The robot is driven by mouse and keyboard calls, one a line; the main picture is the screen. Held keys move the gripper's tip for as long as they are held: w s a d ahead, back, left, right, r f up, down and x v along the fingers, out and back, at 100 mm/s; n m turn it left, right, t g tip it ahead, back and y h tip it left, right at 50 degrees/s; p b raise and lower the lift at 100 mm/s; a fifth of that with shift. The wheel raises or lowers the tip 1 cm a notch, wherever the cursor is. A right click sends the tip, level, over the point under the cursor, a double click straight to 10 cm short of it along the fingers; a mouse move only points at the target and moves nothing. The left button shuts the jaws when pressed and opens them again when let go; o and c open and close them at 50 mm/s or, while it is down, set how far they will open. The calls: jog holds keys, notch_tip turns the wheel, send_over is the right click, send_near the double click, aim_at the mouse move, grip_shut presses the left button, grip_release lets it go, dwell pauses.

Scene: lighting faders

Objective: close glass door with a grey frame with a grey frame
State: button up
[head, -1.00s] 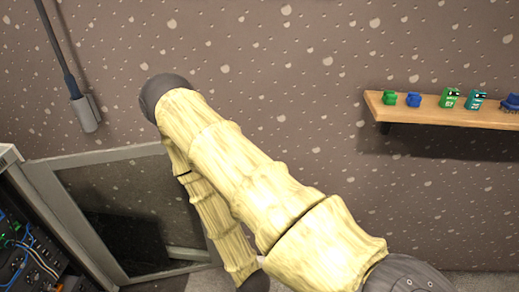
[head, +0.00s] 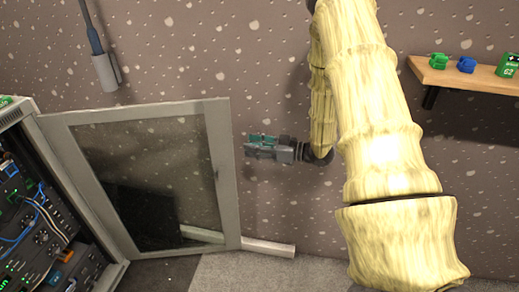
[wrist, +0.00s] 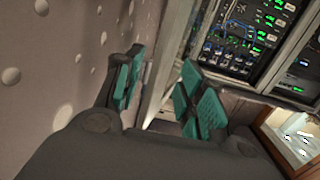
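The glass door with a grey frame (head: 222,165) stands wide open in the head view, its left side at the rack cabinet (head: 52,165). The wall shows through its dark glass (head: 145,180). My gripper (head: 252,146) is just right of the door's free edge, fingers pointing left toward it, with a small visible gap. In the wrist view my gripper (wrist: 162,62) has its two teal-padded fingers apart with nothing gripped. A pale grey strip (wrist: 172,60), apparently the door seen nearly edge-on, shows beyond and between the fingers.
The speckled brown wall (head: 270,60) is close behind the door and my gripper. A wooden shelf (head: 465,76) with small coloured items is at the right. A pale skirting piece (head: 268,247) lies along the wall's foot. Grey carpet (head: 240,275) shows in front.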

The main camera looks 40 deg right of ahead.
aim_at(231, 138)
jog(key=shift+n+y, duration=0.4)
jog(key=shift+y, duration=0.2)
jog(key=shift+d+r+b+x, duration=0.1)
jog(key=shift+r+b+x, duration=0.2)
jog(key=shift+x, duration=1.1)
jog(key=shift+d+r+b+x, duration=0.1)
jog(key=shift+r+b+x, duration=0.15)
jog(key=shift+x, duration=1.1)
jog(key=shift+r+b+x, duration=0.3)
jog(key=shift+x, duration=1.1)
jog(key=shift+w, duration=0.15)
jog(key=c, duration=0.8)
jog(key=shift+m+t+h, duration=0.6)
jog(key=shift+m+h, duration=0.1)
jog(key=shift+h, duration=0.2)
jog(key=shift+s+a+p, duration=0.25)
jog(key=shift+s+a, duration=0.5)
jog(key=shift+s, duration=0.3)
jog(key=shift+s+a+p, duration=0.3)
jog(key=shift+s+a, duration=0.4)
jog(key=shift+s, duration=0.35)
jog(key=shift+s+a+p, duration=0.25)
jog(key=shift+s+a, duration=0.5)
jog(key=shift+s, duration=0.3)
jog(key=shift+c, duration=0.2)
jog(key=s+a+m+t+h, duration=0.1)
jog(key=s+a+h, duration=0.1)
jog(key=s+a, duration=0.3)
jog(key=shift+s, duration=0.35)
